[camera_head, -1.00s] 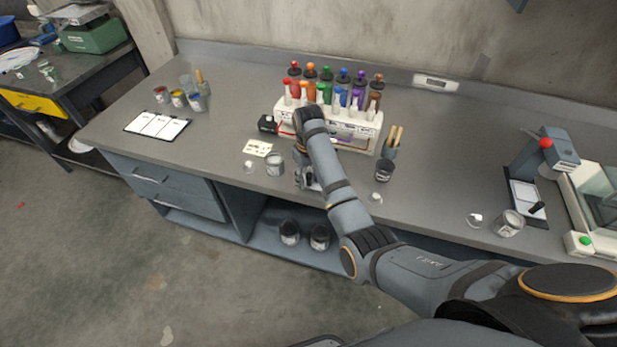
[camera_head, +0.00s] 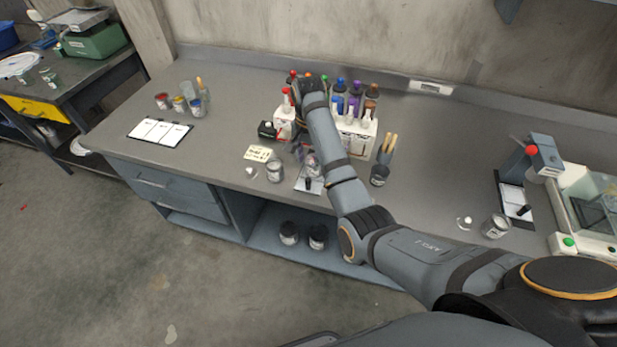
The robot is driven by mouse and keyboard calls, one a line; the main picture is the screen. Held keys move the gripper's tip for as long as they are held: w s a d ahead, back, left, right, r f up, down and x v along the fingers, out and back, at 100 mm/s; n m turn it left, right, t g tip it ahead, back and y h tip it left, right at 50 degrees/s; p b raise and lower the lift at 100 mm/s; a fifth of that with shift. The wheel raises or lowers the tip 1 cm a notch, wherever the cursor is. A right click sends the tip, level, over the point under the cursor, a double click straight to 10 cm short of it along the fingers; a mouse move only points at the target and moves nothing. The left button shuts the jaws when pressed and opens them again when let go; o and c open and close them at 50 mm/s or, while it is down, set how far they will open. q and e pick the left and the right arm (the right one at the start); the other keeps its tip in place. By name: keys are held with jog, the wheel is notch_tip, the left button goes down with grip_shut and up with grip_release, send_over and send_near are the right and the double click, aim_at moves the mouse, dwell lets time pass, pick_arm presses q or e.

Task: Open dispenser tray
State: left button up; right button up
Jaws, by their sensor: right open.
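The dispenser, a white rack (camera_head: 359,147) with colored bottles on top, stands at the back middle of the bench. My right arm crosses in front of it and hides its middle. My right gripper (camera_head: 301,150) is low in front of the dispenser, partly covered by my own forearm, with its fingers small and dark. It is open and holds nothing that I can make out. The dispenser tray is hidden or too small to tell apart, so I cannot see whether it is open or touched. My left gripper is out of view.
A black-and-red device (camera_head: 267,131), a yellowish card (camera_head: 258,153) and a metal can (camera_head: 275,171) lie left of the gripper. A dark cup with wooden sticks (camera_head: 380,173) stands to the right. A white chart (camera_head: 159,131) lies farther left.

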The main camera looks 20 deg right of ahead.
aim_at(308, 179)
notch_tip(308, 179, down, 10)
jog(key=shift+r+p, duration=0.1)
jog(key=shift+p, duration=0.6)
grip_shut()
